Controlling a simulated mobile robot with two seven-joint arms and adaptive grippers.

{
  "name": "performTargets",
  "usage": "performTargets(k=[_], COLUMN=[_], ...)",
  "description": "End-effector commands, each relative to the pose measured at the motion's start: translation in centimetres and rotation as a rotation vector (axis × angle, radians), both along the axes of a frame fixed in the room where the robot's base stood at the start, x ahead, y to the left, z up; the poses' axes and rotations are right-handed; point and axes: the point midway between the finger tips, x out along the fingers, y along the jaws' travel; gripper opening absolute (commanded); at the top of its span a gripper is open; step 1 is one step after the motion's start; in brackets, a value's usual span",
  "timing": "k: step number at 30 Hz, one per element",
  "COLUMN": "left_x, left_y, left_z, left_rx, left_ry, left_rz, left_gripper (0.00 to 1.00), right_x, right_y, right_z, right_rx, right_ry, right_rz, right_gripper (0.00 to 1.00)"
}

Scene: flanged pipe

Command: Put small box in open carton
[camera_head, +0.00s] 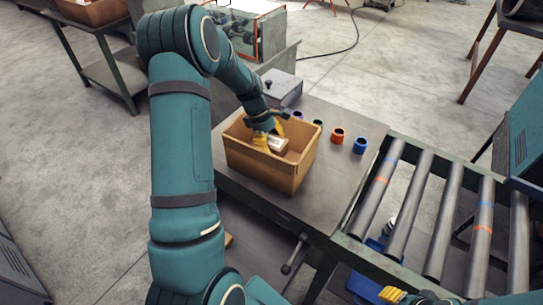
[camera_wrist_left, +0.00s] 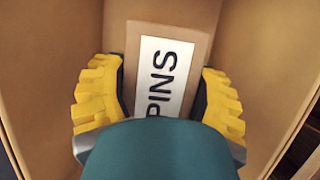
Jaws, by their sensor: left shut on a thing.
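The open carton (camera_head: 262,170) is a brown cardboard box without a lid, standing on the grey workbench. My left gripper (camera_head: 269,143) reaches down into it from above. It is shut on the small box (camera_head: 281,146), a brown box with a white label. In the left wrist view the small box (camera_wrist_left: 172,75) reads "PINS" and sits between the yellow fingers of the gripper (camera_wrist_left: 160,100), with the carton walls (camera_wrist_left: 262,60) around it. Whether the small box touches the carton floor I cannot tell. My right gripper (camera_head: 391,296) shows only partly at the bottom edge.
Several small coloured cups, including an orange one (camera_head: 337,136) and a blue one (camera_head: 360,145), stand right of the carton on the workbench (camera_head: 330,175). A grey metal box (camera_head: 282,86) stands behind it. A roller conveyor (camera_head: 440,215) adjoins at the right.

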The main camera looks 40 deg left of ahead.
Motion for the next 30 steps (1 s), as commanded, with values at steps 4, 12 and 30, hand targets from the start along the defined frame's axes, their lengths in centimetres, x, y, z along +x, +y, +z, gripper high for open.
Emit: performTargets(k=[4,12,30], left_x=[0.1,0.0,0.1], left_y=[0.0,-0.1,0.0], left_z=[-1.0,-4.3,-4.8], left_rx=[0.0,-0.001,0.001], left_ry=[-0.001,0.002,-0.001], left_rz=[-0.001,-0.001,-0.002], left_gripper=[0.2,0.2,1.0], right_x=[0.0,0.0,0.0], right_y=[0.0,0.0,0.0], right_z=[-0.1,-0.4,-0.6], right_rx=[0.0,-0.001,-0.001], right_ry=[0.0,0.0,0.0], right_rz=[0.0,0.0,0.0], right_gripper=[0.47,0.47,0.47])
